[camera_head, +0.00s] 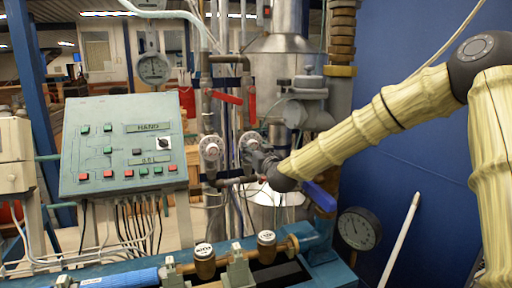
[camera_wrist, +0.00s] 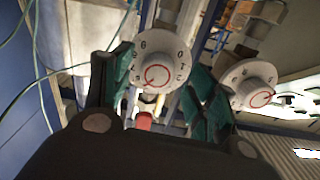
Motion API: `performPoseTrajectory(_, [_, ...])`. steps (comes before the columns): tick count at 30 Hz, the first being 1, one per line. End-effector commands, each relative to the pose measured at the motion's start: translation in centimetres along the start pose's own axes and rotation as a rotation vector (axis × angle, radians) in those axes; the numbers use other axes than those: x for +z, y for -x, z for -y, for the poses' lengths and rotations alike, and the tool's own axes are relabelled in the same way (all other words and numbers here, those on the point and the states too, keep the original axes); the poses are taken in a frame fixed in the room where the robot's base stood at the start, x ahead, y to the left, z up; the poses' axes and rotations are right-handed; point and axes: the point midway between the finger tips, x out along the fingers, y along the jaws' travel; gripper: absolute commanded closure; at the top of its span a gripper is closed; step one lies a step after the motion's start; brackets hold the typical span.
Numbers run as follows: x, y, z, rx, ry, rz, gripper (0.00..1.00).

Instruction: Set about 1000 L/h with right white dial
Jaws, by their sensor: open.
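Two white dials sit side by side on the pipes in the head view: the left white dial (camera_head: 210,148) and the right white dial (camera_head: 249,143). My gripper (camera_head: 258,157) is at the right dial and partly covers it. In the wrist view, which appears upside down, my gripper (camera_wrist: 158,84) is open. Its teal-padded fingers stand on either side of one dial (camera_wrist: 160,67), apparently the right one; contact cannot be told. This dial has a red ring mark and numbers too small to read surely. The other dial (camera_wrist: 247,86) lies beyond the right-hand finger.
Red lever handles (camera_head: 228,97) hang above the dials. A blue lever (camera_head: 320,196) is below my wrist. A grey control panel (camera_head: 120,145) stands left, a round gauge (camera_head: 359,229) lower right. A blue wall (camera_head: 410,165) is behind my arm.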

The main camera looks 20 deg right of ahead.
Motion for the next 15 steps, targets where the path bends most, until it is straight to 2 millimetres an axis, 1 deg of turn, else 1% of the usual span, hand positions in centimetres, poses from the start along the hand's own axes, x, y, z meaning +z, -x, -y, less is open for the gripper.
performPoseTrajectory(3, [0.0, -0.9, -0.1, 0.001, 0.000, 0.001, 0.42])
performPoseTrajectory(6, [0.0, -1.3, -0.2, 0.002, 0.000, 0.001, 0.42])
performPoseTrajectory(15, [0.1, -1.5, -0.3, 0.002, 0.000, 0.001, 0.42])
